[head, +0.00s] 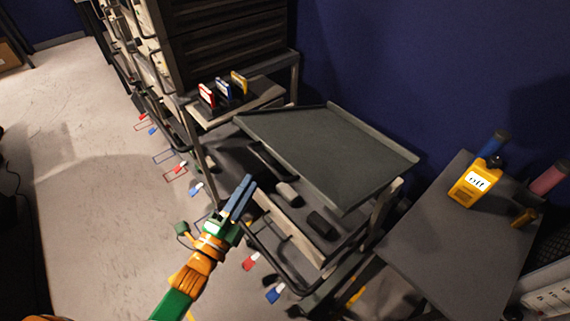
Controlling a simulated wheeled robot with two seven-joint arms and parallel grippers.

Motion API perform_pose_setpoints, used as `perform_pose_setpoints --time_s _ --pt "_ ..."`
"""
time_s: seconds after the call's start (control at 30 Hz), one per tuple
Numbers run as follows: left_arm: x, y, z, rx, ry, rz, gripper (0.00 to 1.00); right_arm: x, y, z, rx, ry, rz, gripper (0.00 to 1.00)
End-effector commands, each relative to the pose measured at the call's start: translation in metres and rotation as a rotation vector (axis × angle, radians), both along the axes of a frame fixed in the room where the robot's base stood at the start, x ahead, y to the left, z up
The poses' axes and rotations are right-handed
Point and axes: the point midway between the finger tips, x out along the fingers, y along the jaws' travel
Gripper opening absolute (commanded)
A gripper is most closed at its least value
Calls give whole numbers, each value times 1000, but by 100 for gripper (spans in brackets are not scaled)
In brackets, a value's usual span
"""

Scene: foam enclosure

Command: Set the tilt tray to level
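The tilt tray (325,150) is a dark grey-green flat panel with raised lips on some edges, mounted on top of a cart. It looks slanted against the cart frame, but I cannot tell the exact angle. A dark bar (268,163) shows under its left edge. My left gripper (246,187), with blue-grey fingers on a green and orange arm, is to the left of the tray and apart from it in the picture. Its fingers lie close together, holding nothing visible; I cannot tell whether they are fully shut. My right gripper is not in view.
Below the tray, a cart shelf holds a light grey block (288,193) and a dark block (321,223). A side table (430,245) at right bears a yellow bottle (474,184). A rack shelf behind holds small coloured cases (223,89). Floor at left (100,200) is mostly clear.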

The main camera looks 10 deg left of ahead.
Motion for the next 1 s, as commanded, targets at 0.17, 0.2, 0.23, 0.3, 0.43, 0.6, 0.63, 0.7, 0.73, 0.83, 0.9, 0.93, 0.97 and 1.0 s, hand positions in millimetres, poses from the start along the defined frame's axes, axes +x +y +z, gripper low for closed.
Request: perform_pose_setpoints --time_s 0.17,0.2,0.23,0.3,0.43,0.6,0.63,0.7,0.73,0.83,0.9,0.93,0.97,1.0 --pt "23 -8 21 27 -54 -3 27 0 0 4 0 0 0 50" --pt "31 -10 22 26 -51 -3 27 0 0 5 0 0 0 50" --pt "37 -11 23 26 -51 -2 27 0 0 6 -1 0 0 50" --pt "49 -15 25 25 -49 -3 27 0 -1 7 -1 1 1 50" --pt "64 -18 26 24 -45 -2 27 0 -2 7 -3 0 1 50" --pt "67 -20 26 25 -44 -2 27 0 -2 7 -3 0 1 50" --pt "66 -20 26 24 -43 -3 27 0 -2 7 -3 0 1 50" --pt "66 -20 25 24 -43 -3 25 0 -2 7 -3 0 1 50" --pt "66 -19 25 24 -43 -3 16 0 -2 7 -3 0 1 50" --pt "66 -19 25 24 -43 -3 0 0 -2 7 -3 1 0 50" --pt "66 -19 25 24 -43 -3 0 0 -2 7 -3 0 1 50" --pt "66 -19 25 24 -43 -3 0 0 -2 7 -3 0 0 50" --pt "66 -19 25 24 -43 -3 0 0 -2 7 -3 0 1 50" --pt "66 -19 25 24 -43 -3 0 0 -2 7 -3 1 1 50"
